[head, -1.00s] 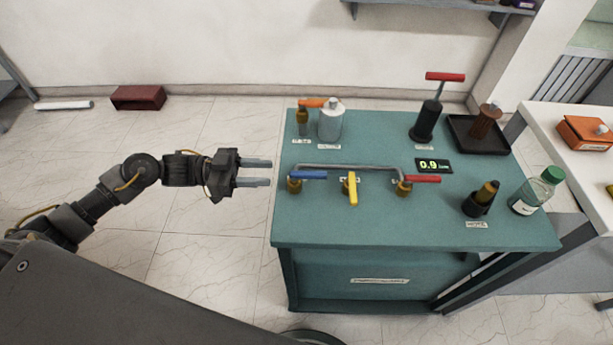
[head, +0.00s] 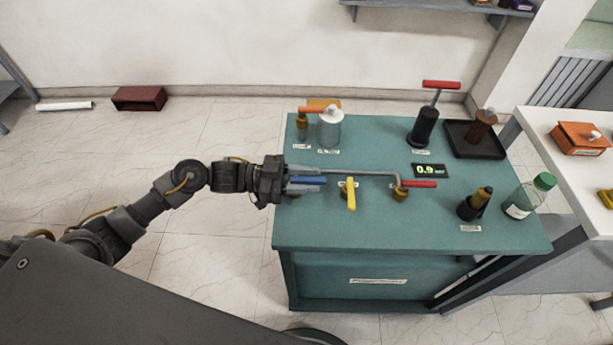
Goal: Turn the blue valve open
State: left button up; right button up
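The blue valve handle (head: 311,181) is on the near left part of the teal cabinet top, pointing right along the pipe. My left gripper (head: 304,179) reaches in from the left with its two fingers apart. The fingers lie on either side of the blue handle in this view, one beyond it and one nearer. I cannot tell if they touch it. The fingers and palm hide most of the valve's brass body. My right gripper is not in view.
A yellow valve handle (head: 351,194) points toward me just right of the blue one, and a red valve handle (head: 419,184) is further right. A grey pipe (head: 365,173) runs behind them. A silver canister (head: 330,128) and an orange-handled valve (head: 311,110) stand behind.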

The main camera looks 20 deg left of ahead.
pick_arm(q)
grip_shut()
jog(key=shift+f, duration=0.1)
dwell(0.3)
